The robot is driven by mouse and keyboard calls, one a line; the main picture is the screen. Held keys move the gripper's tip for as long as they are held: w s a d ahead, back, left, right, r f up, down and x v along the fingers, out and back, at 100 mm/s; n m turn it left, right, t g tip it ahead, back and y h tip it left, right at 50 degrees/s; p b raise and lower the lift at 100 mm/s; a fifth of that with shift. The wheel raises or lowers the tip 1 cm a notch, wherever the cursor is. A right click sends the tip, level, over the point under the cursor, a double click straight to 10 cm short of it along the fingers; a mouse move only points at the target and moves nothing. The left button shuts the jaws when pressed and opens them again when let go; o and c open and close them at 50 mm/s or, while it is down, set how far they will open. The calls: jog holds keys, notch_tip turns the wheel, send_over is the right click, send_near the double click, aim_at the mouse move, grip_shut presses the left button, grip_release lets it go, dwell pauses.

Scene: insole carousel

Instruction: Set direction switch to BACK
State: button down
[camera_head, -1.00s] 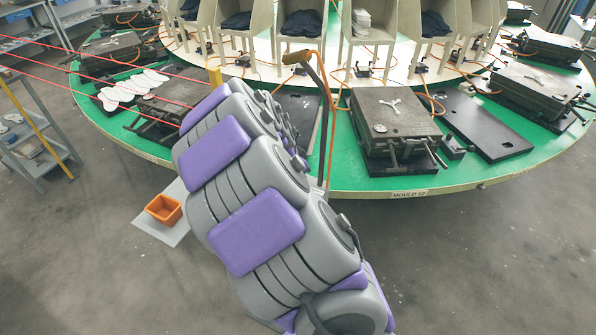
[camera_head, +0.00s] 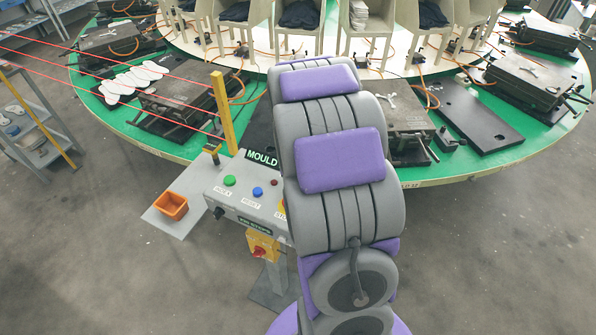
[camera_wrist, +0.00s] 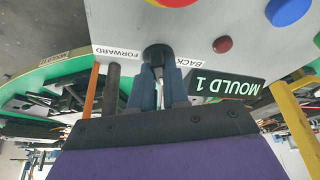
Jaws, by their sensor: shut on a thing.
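The direction switch (camera_wrist: 157,54) is a dark round knob on the grey control panel, between the FORWARD label (camera_wrist: 118,53) and the BACK label (camera_wrist: 183,60), which appear upside down in the wrist view. My gripper (camera_wrist: 158,78) is shut on the switch, one finger on each side. The fingers hide part of the knob, so which label it points to cannot be told. In the head view my arm covers the switch and gripper, while the left part of the control panel (camera_head: 225,197) shows.
The panel has a green button (camera_head: 229,181), a blue button (camera_head: 257,191) and a red button (camera_wrist: 222,44). A MOULD 1 sign (camera_wrist: 225,86) stands close beside my gripper. A yellow post (camera_head: 223,113) rises behind the panel. An orange bin (camera_head: 171,206) sits at left.

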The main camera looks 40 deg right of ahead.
jog(key=shift+w+d+r+n, duration=0.1)
jog(key=shift+w+r+n, duration=0.05)
jog(key=shift+n, duration=0.25)
jog(key=c, duration=1.1)
grip_release()
jog(key=p+v, duration=0.1)
jog(key=v, duration=0.7)
jog(key=p+v, duration=0.1)
jog(key=v, duration=0.8)
jog(key=shift+s, duration=0.25)
